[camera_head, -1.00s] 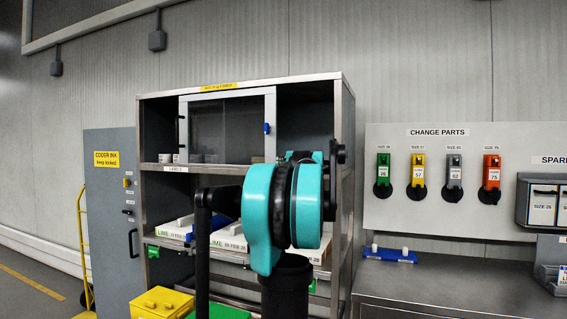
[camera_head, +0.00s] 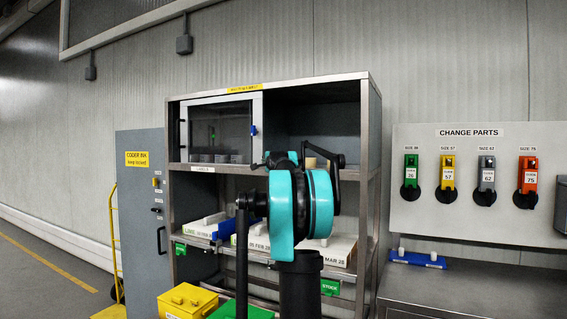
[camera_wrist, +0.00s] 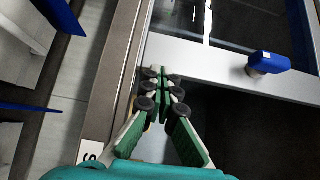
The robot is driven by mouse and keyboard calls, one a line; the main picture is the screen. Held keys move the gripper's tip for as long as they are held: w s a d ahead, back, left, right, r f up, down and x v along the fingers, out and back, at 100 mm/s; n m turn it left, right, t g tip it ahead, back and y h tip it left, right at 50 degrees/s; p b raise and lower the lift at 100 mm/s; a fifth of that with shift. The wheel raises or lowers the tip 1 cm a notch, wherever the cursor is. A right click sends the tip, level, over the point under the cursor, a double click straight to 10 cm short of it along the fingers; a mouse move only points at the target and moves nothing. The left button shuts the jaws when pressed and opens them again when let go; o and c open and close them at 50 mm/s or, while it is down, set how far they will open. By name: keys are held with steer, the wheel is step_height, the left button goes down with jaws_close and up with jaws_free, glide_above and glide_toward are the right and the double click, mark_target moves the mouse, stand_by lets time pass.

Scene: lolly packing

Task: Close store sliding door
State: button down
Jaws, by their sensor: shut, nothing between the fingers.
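The sliding door (camera_head: 221,97) is a pale frame around a dark pane, in the top compartment of the steel store (camera_head: 376,140). It stands at the left end of the opening, and the right part is open and dark. Its blue handle (camera_head: 253,131) is on the right side of the frame. In the wrist view the door frame (camera_wrist: 215,72) crosses the picture, with the blue handle (camera_wrist: 268,64) at right. My gripper (camera_wrist: 162,82) is shut and empty, its tips beside the frame's edge; I cannot tell whether they touch. In the head view my arm hides it.
White labelled boxes (camera_head: 340,250) lie on the shelf below. A grey ink cabinet (camera_head: 140,225) stands at left. The change parts board (camera_head: 475,215) and a steel bench (camera_head: 450,285) are at right. A yellow box (camera_head: 188,302) stands low in front.

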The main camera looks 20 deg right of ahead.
mark_target(247, 160)
steer(key=w+a, duration=0.1)
steer(key=w, duration=0.1)
steer(key=w+a, duration=0.4)
steer(key=w, duration=0.1)
steer(key=shift+a, duration=0.25)
steer(key=shift+d, duration=0.1)
